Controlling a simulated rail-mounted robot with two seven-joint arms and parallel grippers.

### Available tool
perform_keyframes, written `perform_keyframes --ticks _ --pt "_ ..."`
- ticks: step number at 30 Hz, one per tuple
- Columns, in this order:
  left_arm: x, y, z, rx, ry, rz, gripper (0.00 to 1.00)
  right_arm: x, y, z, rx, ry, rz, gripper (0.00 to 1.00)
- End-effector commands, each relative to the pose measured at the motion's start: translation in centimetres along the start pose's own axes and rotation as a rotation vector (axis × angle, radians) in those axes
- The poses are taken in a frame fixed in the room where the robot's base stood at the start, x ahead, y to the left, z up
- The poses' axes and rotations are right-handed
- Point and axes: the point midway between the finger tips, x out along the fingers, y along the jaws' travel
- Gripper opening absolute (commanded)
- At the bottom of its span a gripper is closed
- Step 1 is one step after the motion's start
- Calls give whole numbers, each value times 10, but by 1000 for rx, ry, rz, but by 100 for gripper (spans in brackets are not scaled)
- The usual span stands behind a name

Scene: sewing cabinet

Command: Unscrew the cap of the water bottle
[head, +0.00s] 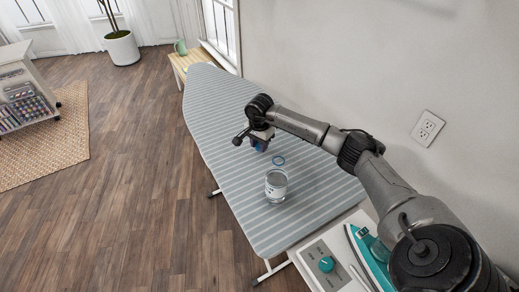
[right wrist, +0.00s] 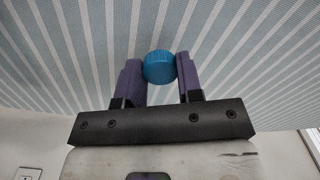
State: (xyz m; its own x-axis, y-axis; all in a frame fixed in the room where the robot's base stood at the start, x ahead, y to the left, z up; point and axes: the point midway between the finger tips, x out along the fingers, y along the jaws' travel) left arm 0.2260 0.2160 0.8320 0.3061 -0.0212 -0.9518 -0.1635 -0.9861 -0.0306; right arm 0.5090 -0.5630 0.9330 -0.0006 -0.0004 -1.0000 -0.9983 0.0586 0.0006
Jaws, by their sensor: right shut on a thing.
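The clear water bottle (head: 276,186) stands on the striped ironing board, with a blue ring (head: 278,160) showing at its upper end. My right gripper (head: 259,143) is above the board, left of and beyond the bottle's top in the head view. It is shut on the blue cap (right wrist: 159,66), which sits between its two purple fingertips in the right wrist view. Only striped cloth shows behind the cap there, and the bottle is not in that view. The cap and the bottle look apart. My left gripper is not in view.
The ironing board (head: 222,112) is otherwise clear. A teal iron (head: 368,252) rests at the board's near right end, beside a panel with a teal knob (head: 326,264). A wall with an outlet (head: 427,128) is to the right. A green mug (head: 180,47) stands at the back.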

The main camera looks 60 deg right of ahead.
Motion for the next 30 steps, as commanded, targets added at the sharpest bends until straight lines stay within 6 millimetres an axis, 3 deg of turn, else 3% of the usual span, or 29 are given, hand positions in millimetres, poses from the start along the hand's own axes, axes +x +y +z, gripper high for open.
perform_keyframes --ticks 5,17,18,26,30 --pt "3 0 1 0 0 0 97 24 0 1 1 -2 1 5" --pt "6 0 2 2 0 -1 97 29 0 0 0 1 0 5" --pt "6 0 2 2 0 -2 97 30 0 0 0 0 0 34" --pt "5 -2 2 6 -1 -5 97 29 0 0 0 0 0 59" --pt "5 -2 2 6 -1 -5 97 29 0 0 0 0 -1 59"
